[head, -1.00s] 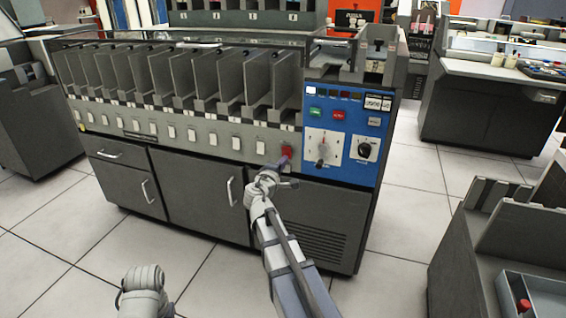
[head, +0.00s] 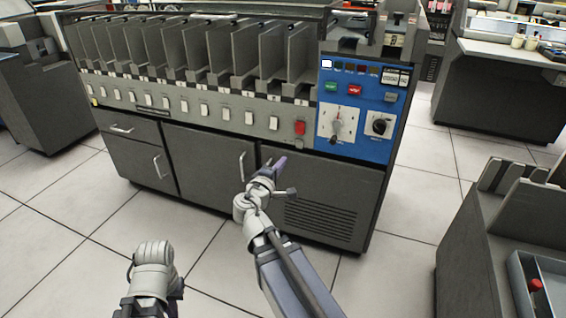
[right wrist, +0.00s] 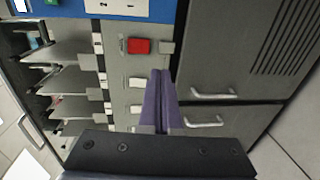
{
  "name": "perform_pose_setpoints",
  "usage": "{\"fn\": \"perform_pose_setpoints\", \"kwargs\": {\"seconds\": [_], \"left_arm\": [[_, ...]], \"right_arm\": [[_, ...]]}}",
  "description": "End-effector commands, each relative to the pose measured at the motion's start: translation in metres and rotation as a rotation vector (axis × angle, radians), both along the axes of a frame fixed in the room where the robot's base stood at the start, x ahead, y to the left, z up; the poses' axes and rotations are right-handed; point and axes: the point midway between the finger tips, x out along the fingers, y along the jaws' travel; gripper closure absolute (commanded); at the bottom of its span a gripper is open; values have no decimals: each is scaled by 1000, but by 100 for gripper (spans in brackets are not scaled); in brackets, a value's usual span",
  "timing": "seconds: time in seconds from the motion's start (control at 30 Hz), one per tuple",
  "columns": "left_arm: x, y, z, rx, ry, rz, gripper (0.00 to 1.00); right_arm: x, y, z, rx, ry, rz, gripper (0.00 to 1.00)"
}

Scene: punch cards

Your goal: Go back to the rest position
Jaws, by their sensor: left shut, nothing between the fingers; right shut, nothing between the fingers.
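My right gripper (head: 276,165) is in front of the grey card sorter (head: 215,165), below its row of white switches and red button. In the right wrist view, its purple fingers (right wrist: 158,100) are together with nothing between them. The red button (head: 299,128) is above and to the right of the gripper in the head view, and the gripper is clear of it. It also shows in the right wrist view (right wrist: 139,46). My left arm shows at the bottom left of the head view, but its fingertips cannot be made out.
The sorter's blue control panel (head: 361,115) has a dial and several small buttons. A dark grey cabinet (head: 465,235) with a tray stands at the right. A desk (head: 500,85) stands at the back right. The tiled floor (head: 55,235) is clear at the left front.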

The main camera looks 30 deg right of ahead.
Motion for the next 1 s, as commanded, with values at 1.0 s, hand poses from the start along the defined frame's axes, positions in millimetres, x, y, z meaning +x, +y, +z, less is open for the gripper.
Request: {"fn": "perform_pose_setpoints", "kwargs": {"seconds": [1.0], "left_arm": [[0, 0, 58, 2, 1, -6, 100]], "right_arm": [[-120, 206, -118, 957, 454, -286, 100]]}}
